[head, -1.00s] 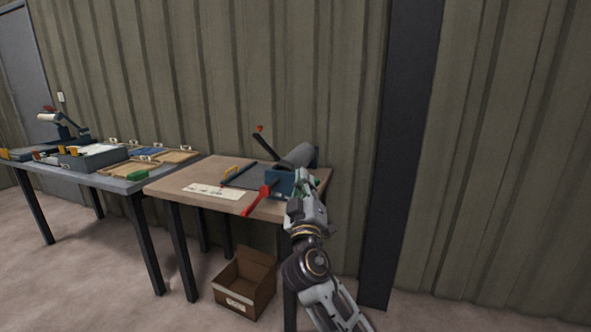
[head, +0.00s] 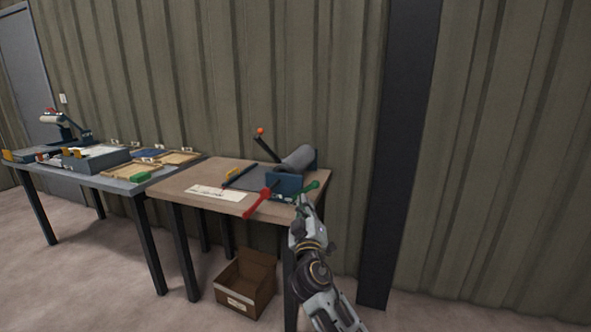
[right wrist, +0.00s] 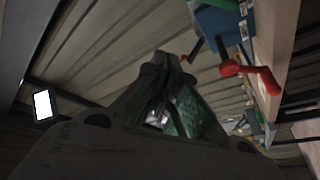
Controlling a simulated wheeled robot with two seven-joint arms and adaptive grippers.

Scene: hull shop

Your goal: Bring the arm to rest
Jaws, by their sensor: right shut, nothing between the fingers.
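My right gripper (head: 302,203) is at the front right corner of the brown table (head: 172,186), close to the blue machine with the red and green handles. Its fingers are together and hold nothing. In the right wrist view the shut fingers (right wrist: 165,62) point toward the wall, with the table edge and a red handle (right wrist: 250,72) to the right. I cannot tell from the head view whether the gripper touches the green handle (head: 311,186) behind it. My left gripper is not in view.
The machine (head: 285,184) has a grey roller (head: 298,158) and an orange-tipped lever (head: 261,132). An open cardboard box (head: 262,296) stands on the floor under the table. A grey table (head: 108,184) with trays is at left. A dark post (head: 400,130) stands right; floor beyond it is clear.

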